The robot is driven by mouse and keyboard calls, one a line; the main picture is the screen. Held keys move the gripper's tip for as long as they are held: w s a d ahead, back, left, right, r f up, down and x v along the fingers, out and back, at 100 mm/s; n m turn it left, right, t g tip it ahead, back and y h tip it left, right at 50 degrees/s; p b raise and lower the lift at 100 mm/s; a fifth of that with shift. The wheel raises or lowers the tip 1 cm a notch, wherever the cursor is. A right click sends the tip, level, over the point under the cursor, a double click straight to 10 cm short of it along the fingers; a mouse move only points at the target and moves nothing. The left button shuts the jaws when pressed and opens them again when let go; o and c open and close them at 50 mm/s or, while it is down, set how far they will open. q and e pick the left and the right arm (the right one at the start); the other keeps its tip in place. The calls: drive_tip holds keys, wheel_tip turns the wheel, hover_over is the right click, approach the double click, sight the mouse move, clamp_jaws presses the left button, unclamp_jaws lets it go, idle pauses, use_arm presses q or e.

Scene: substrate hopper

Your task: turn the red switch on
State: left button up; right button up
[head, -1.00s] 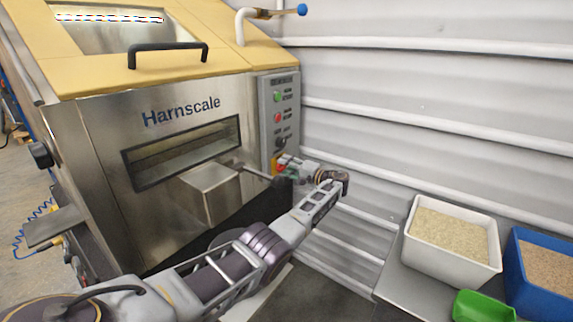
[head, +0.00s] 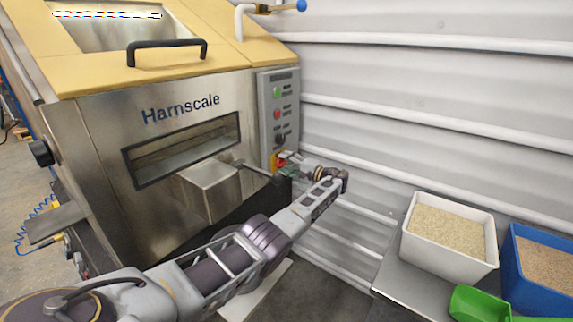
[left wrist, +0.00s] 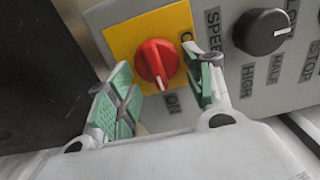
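The red switch (left wrist: 157,62) is a red rotary knob on a yellow square plate (left wrist: 125,38). An "ON" label lies beside it in the left wrist view. In the head view the yellow plate (head: 275,158) shows low on the grey control panel, with the knob mostly hidden by my gripper. My left gripper (left wrist: 163,92) is open, its green-padded fingers on either side of the knob's near side. I cannot tell whether the pads touch the knob. It also shows in the head view (head: 283,163). My right gripper is not in view.
A black speed knob (left wrist: 262,31) sits beside the switch. The panel also has a green button (head: 277,92) and a red button (head: 277,113). A metal chute (head: 210,187) juts out left of my gripper. A white bin (head: 409,246) and blue bin (head: 512,268) stand at right.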

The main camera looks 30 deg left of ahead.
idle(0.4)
use_arm(q)
drive_tip(key=s+d, duration=0.1)
drive_tip(key=d, duration=1.1)
idle(0.6)
